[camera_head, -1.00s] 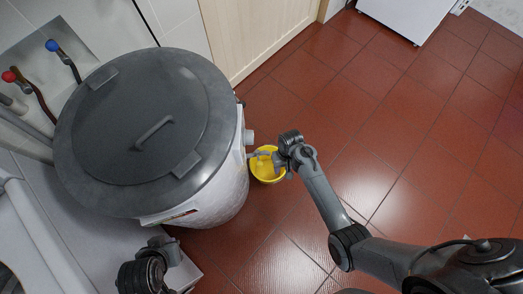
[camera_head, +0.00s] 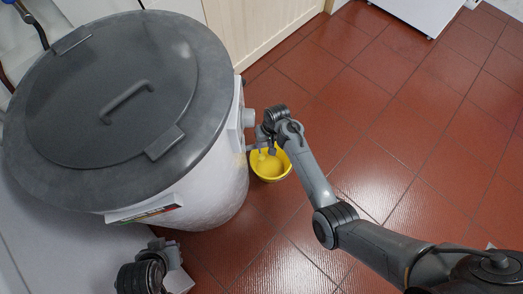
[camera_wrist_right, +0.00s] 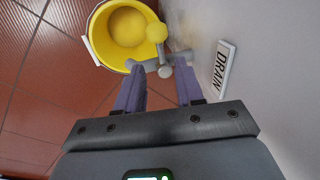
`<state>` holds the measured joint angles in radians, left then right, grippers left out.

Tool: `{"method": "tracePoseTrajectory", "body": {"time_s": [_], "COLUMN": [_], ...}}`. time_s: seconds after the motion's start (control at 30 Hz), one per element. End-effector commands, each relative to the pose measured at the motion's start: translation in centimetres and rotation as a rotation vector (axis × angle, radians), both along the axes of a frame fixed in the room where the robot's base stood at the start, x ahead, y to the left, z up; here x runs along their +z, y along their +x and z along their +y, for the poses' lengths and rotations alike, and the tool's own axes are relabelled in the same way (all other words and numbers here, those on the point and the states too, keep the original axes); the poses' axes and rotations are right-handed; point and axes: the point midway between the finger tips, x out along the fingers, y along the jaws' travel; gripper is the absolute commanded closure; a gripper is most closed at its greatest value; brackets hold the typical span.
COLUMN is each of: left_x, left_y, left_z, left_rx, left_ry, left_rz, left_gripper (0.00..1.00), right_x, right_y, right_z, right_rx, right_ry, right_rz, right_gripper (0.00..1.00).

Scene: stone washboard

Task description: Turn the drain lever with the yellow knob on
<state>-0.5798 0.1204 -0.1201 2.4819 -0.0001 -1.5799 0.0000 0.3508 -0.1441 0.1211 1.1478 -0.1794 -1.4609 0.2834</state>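The yellow knob (camera_wrist_right: 157,32) sits at the end of the grey drain lever (camera_wrist_right: 162,58), close to the white drum wall. My right gripper (camera_wrist_right: 160,66) is open, its two purple fingers apart. The lever and its pipe lie at and just beyond the fingertips; contact cannot be told. In the head view the right gripper (camera_head: 258,145) is low beside the drum, and the arm partly hides the lever. My left gripper (camera_head: 166,254) is at the bottom edge, away from the lever, its fingers unclear.
A yellow bucket (camera_head: 271,168) stands on the red tiled floor under the drain; it also shows in the wrist view (camera_wrist_right: 100,30). The white drum (camera_head: 215,190) has a grey lid (camera_head: 60,125). A DRAIN label (camera_wrist_right: 222,70) is on its wall. Floor to the right is clear.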

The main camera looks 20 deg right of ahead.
Motion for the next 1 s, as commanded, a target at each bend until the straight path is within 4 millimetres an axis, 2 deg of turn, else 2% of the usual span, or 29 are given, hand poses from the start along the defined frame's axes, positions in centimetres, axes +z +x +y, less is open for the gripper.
{"method": "tracePoseTrajectory", "body": {"time_s": [0.03, 0.3, 0.5, 0.83, 1.0], "left_x": [-1.1, -3.3, -3.9, -3.9, -4.0], "left_y": [0.0, 0.0, 0.0, 0.0, 0.0], "left_z": [0.0, 0.0, 0.0, 0.0, 0.0], "left_rx": [0.0, 0.0, 0.0, 0.0, 0.0], "left_ry": [0.0, 0.0, 0.0, 0.0, 0.0], "left_rz": [0.0, 0.001, 0.002, 0.002, 0.002], "left_gripper": [1.0, 1.0, 1.0, 1.0, 1.0], "right_x": [-1.5, -5.0, -6.1, -6.1, -6.1], "right_y": [0.0, 0.1, 0.2, 0.2, 0.2], "right_z": [0.2, 0.9, 1.1, 1.2, 1.2], "right_rx": [0.0, 0.001, 0.0, 0.0, 0.0], "right_ry": [-0.001, -0.001, -0.001, -0.001, -0.001], "right_rz": [0.002, 0.001, 0.001, 0.0, 0.0], "right_gripper": [0.63, 0.63, 0.63, 0.63, 0.88]}}
